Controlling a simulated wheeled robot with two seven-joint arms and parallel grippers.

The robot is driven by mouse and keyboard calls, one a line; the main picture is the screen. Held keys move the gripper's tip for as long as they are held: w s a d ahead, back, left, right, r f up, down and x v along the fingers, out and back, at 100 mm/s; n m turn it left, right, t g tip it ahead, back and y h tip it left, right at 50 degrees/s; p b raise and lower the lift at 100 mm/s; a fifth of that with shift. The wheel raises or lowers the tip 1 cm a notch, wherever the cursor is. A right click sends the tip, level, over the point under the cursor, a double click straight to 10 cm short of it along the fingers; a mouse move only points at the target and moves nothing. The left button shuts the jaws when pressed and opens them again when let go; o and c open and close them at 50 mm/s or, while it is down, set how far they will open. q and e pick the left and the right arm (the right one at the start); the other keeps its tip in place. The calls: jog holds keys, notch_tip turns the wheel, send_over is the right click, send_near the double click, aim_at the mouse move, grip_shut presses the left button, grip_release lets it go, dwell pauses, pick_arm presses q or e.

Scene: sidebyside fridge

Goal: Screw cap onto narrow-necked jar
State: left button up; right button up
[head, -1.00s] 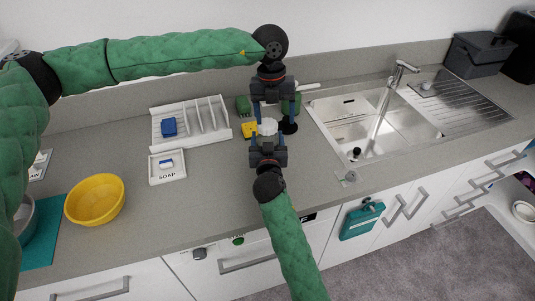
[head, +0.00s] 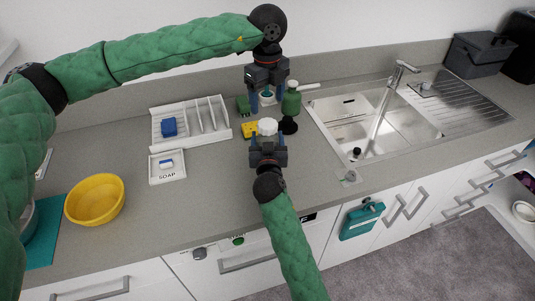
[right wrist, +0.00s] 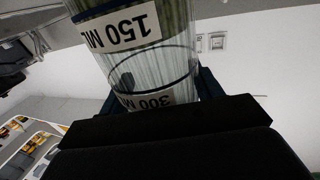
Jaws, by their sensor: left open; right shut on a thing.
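A clear jar (right wrist: 150,65) with "150 ML" and "300 ML" labels fills much of the right wrist view, between the fingers of my right gripper. In the head view my right gripper (head: 267,143) is shut on the jar, whose body is mostly hidden there. A round white cap (head: 267,126) shows at the top of the jar, above the right fingertips. I cannot tell how tightly it sits. My left gripper (head: 267,106) is open, pointing down, apart from the cap and above it in the picture. A small pale thing shows between its fingers, apparently behind them.
A green bottle (head: 291,102), a dark round item (head: 288,125) and a yellow sponge (head: 249,130) stand close by. A white rack (head: 190,122), soap tray (head: 167,166) and yellow bowl (head: 95,199) are left. The sink (head: 350,120) is right.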

aim_at(267, 123)
pick_arm(q)
jog(key=shift+f, duration=0.1)
jog(key=shift+f, duration=3.9)
